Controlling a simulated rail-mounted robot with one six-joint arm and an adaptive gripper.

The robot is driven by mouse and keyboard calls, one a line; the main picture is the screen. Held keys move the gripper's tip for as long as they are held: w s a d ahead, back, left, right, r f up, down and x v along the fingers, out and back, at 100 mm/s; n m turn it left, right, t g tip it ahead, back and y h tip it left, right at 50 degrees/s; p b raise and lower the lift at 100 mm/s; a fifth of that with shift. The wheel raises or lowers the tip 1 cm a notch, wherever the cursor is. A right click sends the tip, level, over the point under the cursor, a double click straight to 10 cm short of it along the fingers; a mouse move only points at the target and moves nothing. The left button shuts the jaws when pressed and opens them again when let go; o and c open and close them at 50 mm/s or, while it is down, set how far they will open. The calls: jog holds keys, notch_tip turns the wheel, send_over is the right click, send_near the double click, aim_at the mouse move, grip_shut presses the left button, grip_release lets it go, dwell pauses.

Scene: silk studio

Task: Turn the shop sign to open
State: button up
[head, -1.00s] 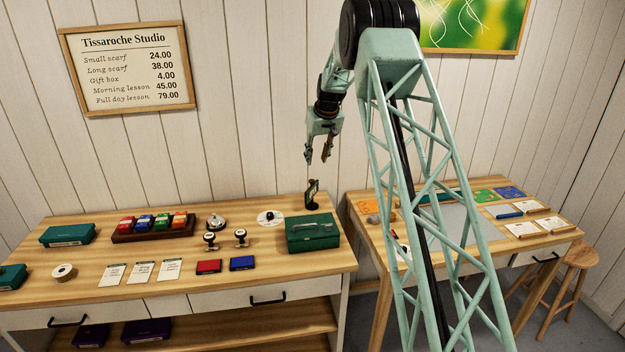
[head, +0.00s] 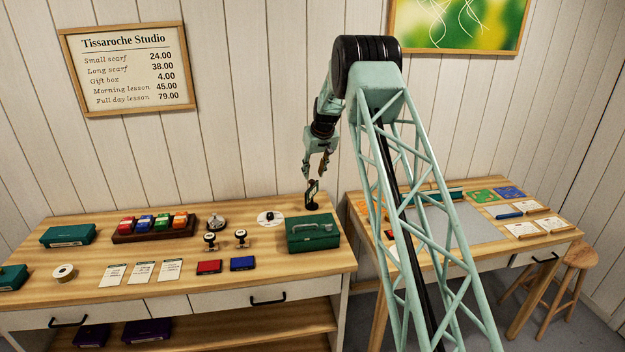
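A small dark upright piece on a round base, which looks like the shop sign (head: 312,197), stands on the left table near its back right corner, behind the green box. It is seen nearly edge-on, and no lettering on it is readable. My gripper (head: 315,172) points down just above it, with its fingers apart and nothing visible between them. The fingertips overlap the top of the sign in the picture; I cannot tell whether they touch it.
The green cash box (head: 312,233) stands just in front of the sign. A white disc with a black knob (head: 270,217) lies to its left, and a bell (head: 217,222) stands farther left. The right table (head: 362,222) begins across a narrow gap.

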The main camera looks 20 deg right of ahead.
aim_at(312, 180)
jog(key=shift+x, duration=2.3)
jog(key=shift+c, duration=0.5)
jog(key=c, duration=0.7)
